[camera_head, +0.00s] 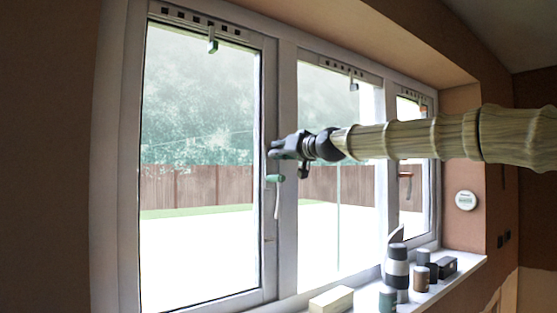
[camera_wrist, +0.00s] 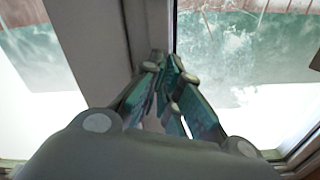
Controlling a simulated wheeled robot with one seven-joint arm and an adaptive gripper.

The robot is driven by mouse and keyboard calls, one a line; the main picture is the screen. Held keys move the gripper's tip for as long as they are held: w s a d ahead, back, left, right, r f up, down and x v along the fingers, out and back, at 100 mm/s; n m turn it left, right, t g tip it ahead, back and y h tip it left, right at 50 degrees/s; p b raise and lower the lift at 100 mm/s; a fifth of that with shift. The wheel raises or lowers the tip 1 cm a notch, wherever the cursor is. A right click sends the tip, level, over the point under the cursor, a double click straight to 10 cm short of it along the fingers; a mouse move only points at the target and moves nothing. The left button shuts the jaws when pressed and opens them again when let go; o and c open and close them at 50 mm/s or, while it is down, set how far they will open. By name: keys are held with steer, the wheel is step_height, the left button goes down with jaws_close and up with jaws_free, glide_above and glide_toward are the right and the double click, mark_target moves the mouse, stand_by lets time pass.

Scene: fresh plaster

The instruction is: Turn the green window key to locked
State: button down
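The green window key (camera_head: 275,178) is on the upright frame of the left window in the head view, with a pale lever hanging down below it. My gripper (camera_head: 271,149) is just above the key, in front of the same frame, and looks apart from it. In the wrist view, the fingertips of my gripper (camera_wrist: 163,65) come together over the pale frame, with dark teal finger pads behind them. Nothing is clearly held between them. The key cannot be made out for sure in the wrist view.
A reddish handle (camera_head: 405,175) is on the right window. The left pane is unobstructed.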

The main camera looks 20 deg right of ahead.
steer(key=shift+f+n+b, duration=0.15)
steer(key=shift+n+b, duration=0.25)
steer(key=shift+n, duration=0.55)
steer(key=shift+f+n+b, duration=0.1)
steer(key=shift+n+b, duration=0.25)
steer(key=shift+n, duration=0.6)
steer(key=c, duration=1.7)
jaws_free()
steer(key=shift+w, duration=0.1)
steer(key=shift+o, duration=0.2)
steer(key=shift+s+r, duration=0.2)
steer(key=v, duration=0.7)
steer(key=shift+d, duration=0.2)
